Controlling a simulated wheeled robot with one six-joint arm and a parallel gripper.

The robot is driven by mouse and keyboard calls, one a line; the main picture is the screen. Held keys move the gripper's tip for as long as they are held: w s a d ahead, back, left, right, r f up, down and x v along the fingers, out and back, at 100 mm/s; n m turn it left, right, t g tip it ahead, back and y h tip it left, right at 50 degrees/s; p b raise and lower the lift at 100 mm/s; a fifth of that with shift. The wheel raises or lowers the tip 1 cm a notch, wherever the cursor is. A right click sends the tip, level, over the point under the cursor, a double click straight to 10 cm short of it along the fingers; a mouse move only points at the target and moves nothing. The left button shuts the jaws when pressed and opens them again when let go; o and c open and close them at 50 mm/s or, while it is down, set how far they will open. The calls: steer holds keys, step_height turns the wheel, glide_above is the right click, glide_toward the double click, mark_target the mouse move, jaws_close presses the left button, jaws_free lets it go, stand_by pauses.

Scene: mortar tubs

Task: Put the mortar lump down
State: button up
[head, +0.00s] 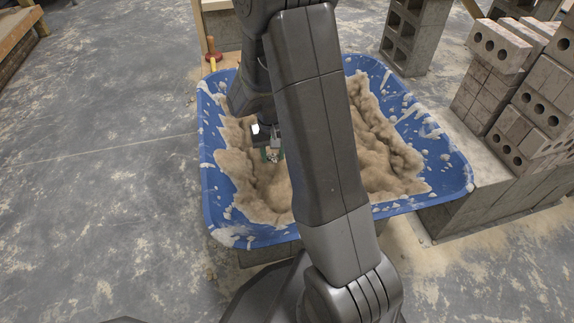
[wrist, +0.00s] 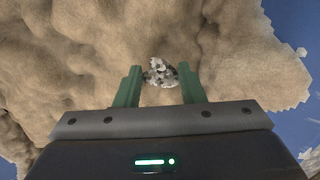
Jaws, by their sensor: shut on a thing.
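My gripper (wrist: 161,84) is shut on a small grey-white speckled mortar lump (wrist: 160,72), held between its two green fingers in the wrist view. In the head view my gripper (head: 271,155) is low over the left part of the blue tub (head: 213,200), above the tan mortar (head: 385,160). The mortar (wrist: 80,45) fills most of the wrist view behind the lump. I cannot tell whether the lump touches the mortar. My arm hides the middle of the tub in the head view.
The tub rests on grey blocks (head: 267,254). A tool with a reddish handle (head: 212,50) is at the tub's far left. Stacked bricks (head: 500,45) and grey hollow blocks (head: 415,35) stand to the right and behind. The concrete floor (head: 100,180) at left is clear.

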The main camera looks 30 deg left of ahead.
mark_target(273, 156)
step_height(273, 156, down, 7)
steer(key=shift+f+b, duration=0.15)
steer(key=shift+b, duration=1.1)
steer(key=shift+f, duration=0.15)
steer(key=o, duration=1)
step_height(273, 156, up, 12)
steer(key=p, duration=0.4)
steer(key=shift+r, duration=0.2)
